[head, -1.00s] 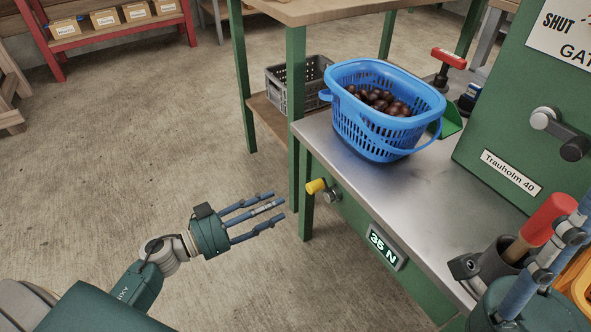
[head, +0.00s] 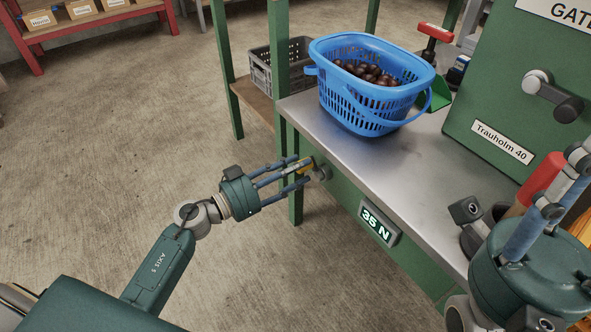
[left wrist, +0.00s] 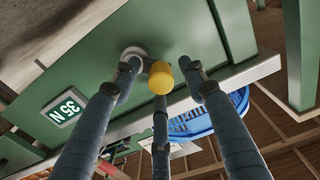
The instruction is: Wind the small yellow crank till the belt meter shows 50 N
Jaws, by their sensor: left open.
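The small yellow crank (head: 305,164) sticks out from the green side of the bench, on a grey hub. In the left wrist view its yellow knob (left wrist: 160,77) stands between the fingertips. My left gripper (head: 303,170) is open, its fingers spread around the knob; I see no firm contact. The belt meter (head: 377,223) on the same side reads 35 N; it also shows in the left wrist view (left wrist: 64,108). My right gripper (head: 522,208) is at the lower right, partly cut off, and its opening is unclear.
A blue basket (head: 366,112) of chestnuts stands on the metal bench top (head: 420,165). A green machine (head: 490,115) with a black-knobbed crank (head: 552,95) stands at the right. A red handle (head: 540,183) rises beside my right gripper. The floor left of the bench is clear.

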